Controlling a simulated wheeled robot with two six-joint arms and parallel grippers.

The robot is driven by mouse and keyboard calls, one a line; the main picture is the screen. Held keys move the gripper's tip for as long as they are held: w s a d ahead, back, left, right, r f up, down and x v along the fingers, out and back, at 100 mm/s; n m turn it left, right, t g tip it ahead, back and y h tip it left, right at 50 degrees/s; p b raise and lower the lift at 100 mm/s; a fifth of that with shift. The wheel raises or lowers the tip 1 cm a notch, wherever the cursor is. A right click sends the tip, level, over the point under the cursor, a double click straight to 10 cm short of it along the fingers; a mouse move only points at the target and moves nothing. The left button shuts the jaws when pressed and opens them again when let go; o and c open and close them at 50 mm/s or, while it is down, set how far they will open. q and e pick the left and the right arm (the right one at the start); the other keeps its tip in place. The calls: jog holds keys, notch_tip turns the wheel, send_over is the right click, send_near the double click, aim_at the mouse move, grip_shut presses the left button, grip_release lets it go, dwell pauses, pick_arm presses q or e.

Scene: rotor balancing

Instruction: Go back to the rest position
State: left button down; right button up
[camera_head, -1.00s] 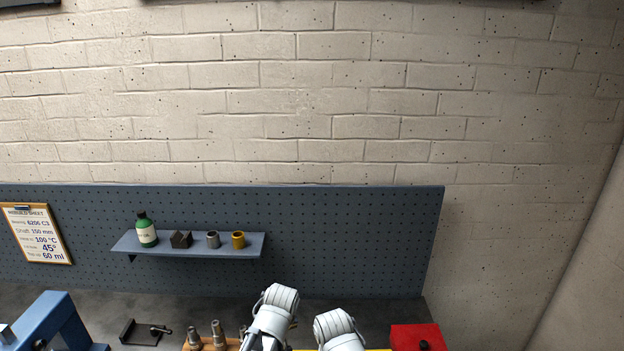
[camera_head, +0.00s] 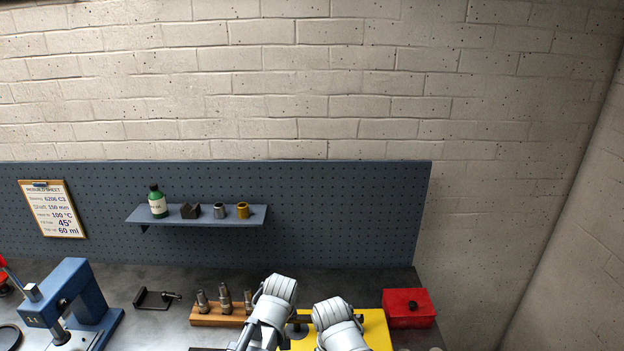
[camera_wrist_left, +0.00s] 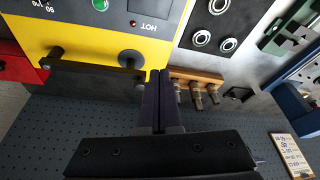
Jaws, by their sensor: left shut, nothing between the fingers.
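My left gripper (camera_wrist_left: 158,102) shows in the left wrist view with its two dark fingers pressed together and nothing between them. It is above the workbench, beside a yellow machine (camera_wrist_left: 150,50) marked HOT. In the head view my two white-grey arms reach in at the bottom centre. Their gripper ends are hidden there behind the arm links. My right gripper cannot be made out in either view.
A wooden block (camera_head: 215,318) with several metal pieces stands left of the arms. The yellow machine (camera_head: 372,325), a red box (camera_head: 408,308) and a blue press (camera_head: 75,295) are on the bench. A shelf (camera_head: 200,217) with small parts hangs on the pegboard.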

pick_arm(q)
jog(key=s+d+f+m+g+b, duration=0.3)
jog(key=s+f+m+b, duration=0.4)
jog(key=s+f+b, duration=0.6)
notch_tip(320, 180, down, 4)
jog(key=shift+f+m+g+b, duration=0.1)
jog(key=shift+m+g+b, duration=0.25)
jog(key=shift+b, duration=0.85)
pick_arm(e)
notch_tip(320, 180, down, 16)
jog(key=shift+w, duration=0.25)
